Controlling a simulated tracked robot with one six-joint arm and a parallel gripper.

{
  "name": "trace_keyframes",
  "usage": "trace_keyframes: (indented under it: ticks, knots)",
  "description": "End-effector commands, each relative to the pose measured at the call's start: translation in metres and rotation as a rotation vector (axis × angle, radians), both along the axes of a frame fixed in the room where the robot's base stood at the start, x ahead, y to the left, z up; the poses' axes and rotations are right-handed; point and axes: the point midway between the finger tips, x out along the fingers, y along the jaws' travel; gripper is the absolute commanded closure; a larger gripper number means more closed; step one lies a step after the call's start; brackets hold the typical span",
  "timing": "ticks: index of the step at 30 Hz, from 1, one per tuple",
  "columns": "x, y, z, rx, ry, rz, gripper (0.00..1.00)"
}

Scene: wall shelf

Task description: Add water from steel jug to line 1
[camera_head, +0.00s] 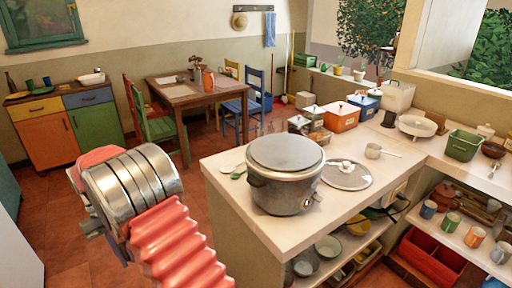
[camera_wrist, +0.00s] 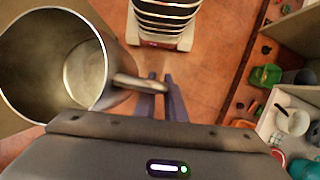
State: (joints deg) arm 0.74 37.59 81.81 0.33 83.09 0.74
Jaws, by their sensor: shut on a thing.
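The steel jug (camera_wrist: 62,62) is at the left of the wrist view, with its round mouth toward the camera and its smooth inside showing. I cannot tell how much water is in it. My gripper (camera_wrist: 160,84) is shut on the jug's handle (camera_wrist: 130,81). In the head view, I cannot clearly tell the jug or my fingers from my arm at the lower left. A grey cooker (camera_head: 285,188) stands on the counter, right of my arm and apart from it. Its top shows as a flat grey round; the inside and any line marks cannot be made out.
Open floor lies left of the counter.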

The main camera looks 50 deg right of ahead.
Motion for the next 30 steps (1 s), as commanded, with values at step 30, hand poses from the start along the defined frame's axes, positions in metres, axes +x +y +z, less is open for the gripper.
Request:
trace_keyframes:
  ticks: [30]
  knots:
    - [-0.033, -0.012, 0.019, -0.003, -0.001, 0.103, 1.0]
